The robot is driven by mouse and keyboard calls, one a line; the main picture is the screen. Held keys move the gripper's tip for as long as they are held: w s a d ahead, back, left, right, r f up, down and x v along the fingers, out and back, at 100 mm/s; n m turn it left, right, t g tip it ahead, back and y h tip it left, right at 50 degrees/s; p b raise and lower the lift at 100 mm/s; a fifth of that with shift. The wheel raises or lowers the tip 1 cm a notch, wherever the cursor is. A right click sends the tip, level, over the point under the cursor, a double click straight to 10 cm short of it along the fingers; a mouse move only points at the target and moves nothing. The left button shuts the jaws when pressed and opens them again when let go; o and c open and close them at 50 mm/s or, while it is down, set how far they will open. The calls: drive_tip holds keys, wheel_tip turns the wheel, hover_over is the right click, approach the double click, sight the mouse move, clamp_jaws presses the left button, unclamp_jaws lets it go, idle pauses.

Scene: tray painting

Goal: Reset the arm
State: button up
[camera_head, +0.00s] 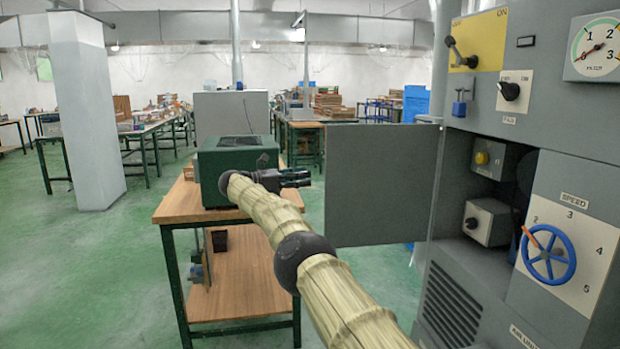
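My arm, in a beige sleeve with dark joints, reaches up from the bottom right toward the middle of the head view. My dark gripper (298,178) is at its far end, pointing right. It is in front of the right side of a dark green box (225,180) and left of an open grey door (375,185). The gripper is small and seen from the side, so I cannot tell whether its fingers are open or shut. I see nothing held in it.
The green box stands on a two-level wooden table (178,207). A grey machine (455,200) at right carries a yellow switch plate (478,40), a fan switch (508,91), a gauge (597,48) and a blue speed wheel (547,254).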

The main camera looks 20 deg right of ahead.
drive_tip(key=shift+a, duration=0.35)
